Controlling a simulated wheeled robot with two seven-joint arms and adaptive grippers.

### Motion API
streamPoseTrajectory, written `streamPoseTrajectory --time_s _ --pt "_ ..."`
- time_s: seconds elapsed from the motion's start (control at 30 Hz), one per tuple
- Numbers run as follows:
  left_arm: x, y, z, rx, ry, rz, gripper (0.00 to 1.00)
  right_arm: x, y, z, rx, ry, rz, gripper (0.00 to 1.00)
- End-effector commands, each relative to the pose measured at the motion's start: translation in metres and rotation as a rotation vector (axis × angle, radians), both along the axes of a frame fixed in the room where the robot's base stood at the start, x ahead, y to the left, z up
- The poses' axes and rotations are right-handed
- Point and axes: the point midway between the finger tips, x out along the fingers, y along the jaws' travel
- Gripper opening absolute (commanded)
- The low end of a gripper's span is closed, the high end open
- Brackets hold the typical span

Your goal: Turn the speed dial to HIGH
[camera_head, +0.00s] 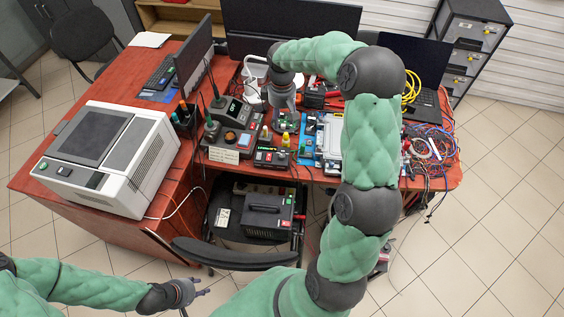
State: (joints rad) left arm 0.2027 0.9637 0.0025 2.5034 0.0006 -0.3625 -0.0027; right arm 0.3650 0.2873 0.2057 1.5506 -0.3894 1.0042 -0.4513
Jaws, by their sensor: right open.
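I cannot make out the speed dial or its markings at this size.
A large grey-white machine (108,155) fills the left of the red desk (190,215). Monitors (290,18) stand at the back. Tangled cables (430,150) and a laptop (415,60) lie at the right. A chair (235,255) stands in front.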

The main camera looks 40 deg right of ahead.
Motion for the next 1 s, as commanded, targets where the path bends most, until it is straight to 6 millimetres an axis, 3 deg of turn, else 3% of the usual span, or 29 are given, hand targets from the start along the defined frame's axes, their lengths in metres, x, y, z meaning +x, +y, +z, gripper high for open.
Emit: streamPoseTrajectory --time_s 0.03,0.1,0.4,0.77,1.0 --pt "0.0 0.0 -0.022 0.0 0.0 0.0 0.4 0.0 0.0 -0.022 0.0 0.0 0.0 0.47" --pt "0.0 0.0 -0.038 0.0 0.0 0.0 0.4 0.0 0.0 -0.038 0.0 0.0 0.0 0.47" --pt "0.0 0.0 -0.09 0.0 0.0 0.0 0.4 0.0 0.0 -0.09 0.0 0.0 0.0 0.47" --pt "0.0 0.0 -0.105 0.0 0.0 0.0 0.4 0.0 0.0 -0.112 0.001 0.001 0.0 0.47" --pt "0.0 0.0 -0.119 0.0 0.0 0.0 0.4 -0.001 0.0 -0.153 0.0 0.003 0.0 0.47"
